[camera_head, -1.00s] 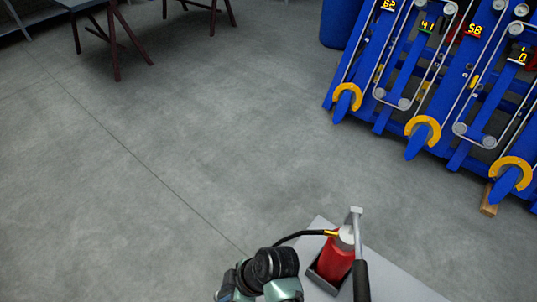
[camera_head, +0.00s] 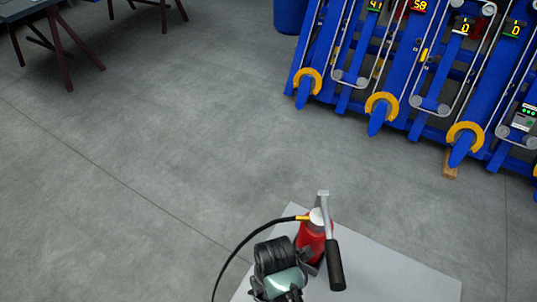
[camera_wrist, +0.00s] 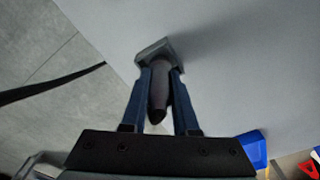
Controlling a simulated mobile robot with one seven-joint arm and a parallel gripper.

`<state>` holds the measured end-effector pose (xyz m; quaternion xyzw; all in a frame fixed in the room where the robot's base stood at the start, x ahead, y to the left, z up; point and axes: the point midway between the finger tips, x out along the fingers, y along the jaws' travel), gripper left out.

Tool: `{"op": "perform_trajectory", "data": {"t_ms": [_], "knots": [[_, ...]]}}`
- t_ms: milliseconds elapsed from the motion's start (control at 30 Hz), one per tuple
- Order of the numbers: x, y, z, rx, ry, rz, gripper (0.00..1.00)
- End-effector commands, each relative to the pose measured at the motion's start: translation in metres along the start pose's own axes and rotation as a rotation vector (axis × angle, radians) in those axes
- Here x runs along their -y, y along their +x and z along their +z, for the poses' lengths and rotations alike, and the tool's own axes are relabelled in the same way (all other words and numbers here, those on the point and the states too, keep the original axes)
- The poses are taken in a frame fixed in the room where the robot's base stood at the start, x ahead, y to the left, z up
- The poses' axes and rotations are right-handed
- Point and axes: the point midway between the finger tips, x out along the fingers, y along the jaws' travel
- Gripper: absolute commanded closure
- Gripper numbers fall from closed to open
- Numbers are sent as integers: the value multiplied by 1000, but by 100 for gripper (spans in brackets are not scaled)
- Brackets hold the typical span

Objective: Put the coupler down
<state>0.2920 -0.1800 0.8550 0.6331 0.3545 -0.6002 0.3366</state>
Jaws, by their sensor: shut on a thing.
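In the wrist view my gripper (camera_wrist: 160,68), with two blue fingers, is shut on a dark, tapered piece (camera_wrist: 157,95), apparently the coupler. A grey squarish part shows at the fingertips; whether it touches the pale surface beyond is unclear. In the head view my dark wrist hides the fingertips and the held piece.
The pump is on a pale grey plate (camera_head: 400,272), whose right part is bare. A row of blue harvester units (camera_head: 410,80) with yellow rings and lit numbers stands at upper right. A dark-legged table (camera_head: 60,45) is at upper left. The grey floor between is clear.

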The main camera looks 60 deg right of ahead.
Motion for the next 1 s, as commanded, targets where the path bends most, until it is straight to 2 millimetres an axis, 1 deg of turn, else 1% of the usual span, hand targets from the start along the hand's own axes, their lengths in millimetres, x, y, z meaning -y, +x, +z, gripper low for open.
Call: {"op": "perform_trajectory", "data": {"t_ms": [33, 133, 200, 433, 467, 500, 667, 767, 1000], "knots": [[1, 9, 0, 0, 1, -3, 100], [0, 20, 1, 0, 0, -2, 100], [0, 23, 1, 0, 0, -1, 100], [0, 23, 1, 0, 0, 0, 100], [0, 23, 1, 0, 0, 0, 67], [0, 23, 1, 0, 0, 0, 60], [0, 22, 1, 0, 0, 0, 60], [-1, 14, 1, 0, 0, 2, 60], [-1, -26, 1, 0, 0, 4, 60]]}}
